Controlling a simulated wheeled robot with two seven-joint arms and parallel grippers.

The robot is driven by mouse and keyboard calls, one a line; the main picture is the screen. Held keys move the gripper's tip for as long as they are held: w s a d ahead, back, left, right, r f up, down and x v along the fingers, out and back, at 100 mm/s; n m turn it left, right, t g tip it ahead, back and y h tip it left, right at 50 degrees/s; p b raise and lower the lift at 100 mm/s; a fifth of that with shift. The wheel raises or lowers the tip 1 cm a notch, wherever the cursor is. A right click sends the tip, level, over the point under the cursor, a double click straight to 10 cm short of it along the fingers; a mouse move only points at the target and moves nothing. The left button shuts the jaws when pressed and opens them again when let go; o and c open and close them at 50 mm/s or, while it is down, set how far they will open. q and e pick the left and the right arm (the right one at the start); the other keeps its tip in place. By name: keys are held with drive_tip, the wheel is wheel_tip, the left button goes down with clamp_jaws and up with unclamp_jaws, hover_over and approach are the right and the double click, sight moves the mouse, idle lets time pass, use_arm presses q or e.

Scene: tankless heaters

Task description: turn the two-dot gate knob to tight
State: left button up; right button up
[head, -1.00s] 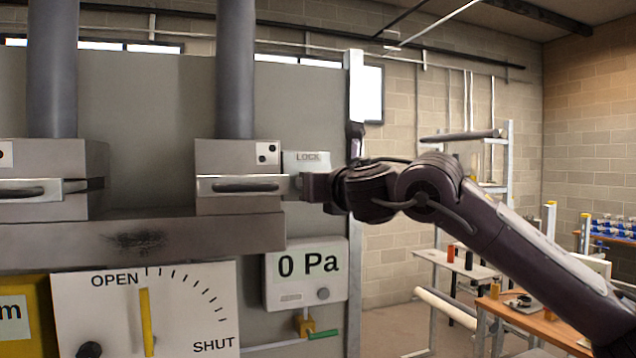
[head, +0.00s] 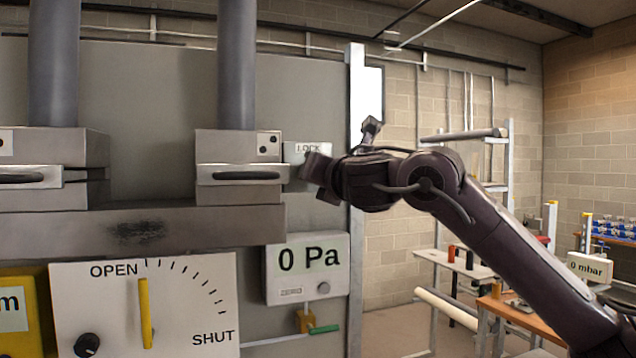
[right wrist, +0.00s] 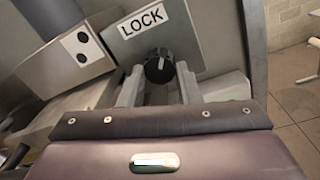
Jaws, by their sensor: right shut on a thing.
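The two-dot gate (head: 238,160) is a grey block under a round pipe, with a two-dot label (head: 267,146) and a slotted front bar. A LOCK plate (head: 308,148) is at its right side. In the right wrist view the two-dot label (right wrist: 82,47) is on the left and the LOCK plate (right wrist: 165,25) at the top. A round black knob (right wrist: 159,66) with a pale mark is below the word LOCK. My right gripper (head: 308,178) is shut on this knob, one finger on each side (right wrist: 159,86). No tight mark is readable. My left gripper is out of view.
A second gate (head: 40,160) stands left. Below are a dial panel (head: 190,290) with a yellow pointer near OPEN, a black knob (head: 87,345) and a 0 Pa display (head: 308,268). Right are benches and a 0 mbar display (head: 589,268).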

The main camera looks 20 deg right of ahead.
drive_tip(key=shift+a+m+h+b, duration=0.15)
drive_tip(key=shift+m+b, duration=0.6)
drive_tip(key=shift+m, duration=3.05)
drive_tip(key=shift+d+m+h+b, duration=0.15)
drive_tip(key=shift+m+b, duration=0.6)
drive_tip(key=shift+m, duration=3.05)
drive_tip(key=shift+a, duration=0.1)
drive_tip(key=o, duration=1)
drive_tip(key=shift+c, duration=0.2)
